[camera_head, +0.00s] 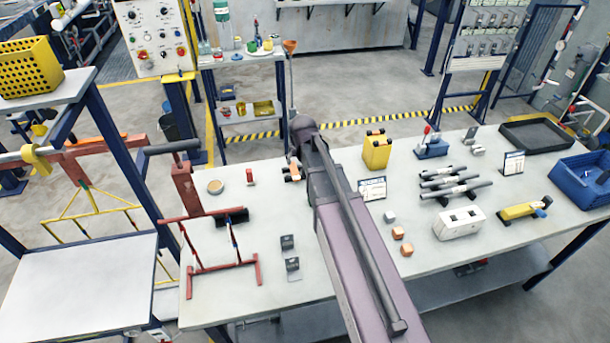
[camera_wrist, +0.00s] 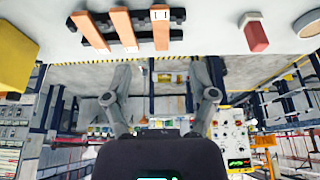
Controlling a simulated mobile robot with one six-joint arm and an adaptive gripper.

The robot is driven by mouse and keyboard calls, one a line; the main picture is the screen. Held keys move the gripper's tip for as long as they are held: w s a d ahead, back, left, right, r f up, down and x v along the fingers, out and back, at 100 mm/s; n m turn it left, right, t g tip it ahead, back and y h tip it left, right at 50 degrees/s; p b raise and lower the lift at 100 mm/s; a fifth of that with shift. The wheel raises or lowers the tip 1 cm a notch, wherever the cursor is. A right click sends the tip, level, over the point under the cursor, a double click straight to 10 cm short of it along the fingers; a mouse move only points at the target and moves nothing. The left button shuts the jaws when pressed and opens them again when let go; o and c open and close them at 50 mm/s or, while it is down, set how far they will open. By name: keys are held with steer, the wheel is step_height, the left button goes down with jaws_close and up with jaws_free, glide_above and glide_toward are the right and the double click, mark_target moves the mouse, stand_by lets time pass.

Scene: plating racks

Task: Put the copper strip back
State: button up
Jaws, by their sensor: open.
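Three copper strips show in the wrist view: a left one (camera_wrist: 89,30), a middle one (camera_wrist: 125,28) and a right one (camera_wrist: 161,28). They lie side by side across a dark notched holder (camera_wrist: 113,22) on the pale bench. The left strip is slanted and reaches lowest in the picture; the right one is nearly straight. In the head view only a small copper patch (camera_head: 291,178) shows beside my arm. My gripper (camera_wrist: 167,72) is open and empty, its fingers apart and clear of the strips. My arm hides it in the head view.
A red block (camera_head: 250,177) and a round dish (camera_head: 215,187) stand left of the strips. A yellow box (camera_head: 377,152) and small cubes (camera_head: 398,233) are to the right. A red frame (camera_head: 218,268) stands at the bench's left end. Bench (camera_head: 345,265) is partly clear in front.

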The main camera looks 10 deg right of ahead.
steer(key=s+f+g, duration=0.1)
steer(key=s+g, duration=0.3)
steer(key=s, duration=1.7)
steer(key=shift+d, duration=0.15)
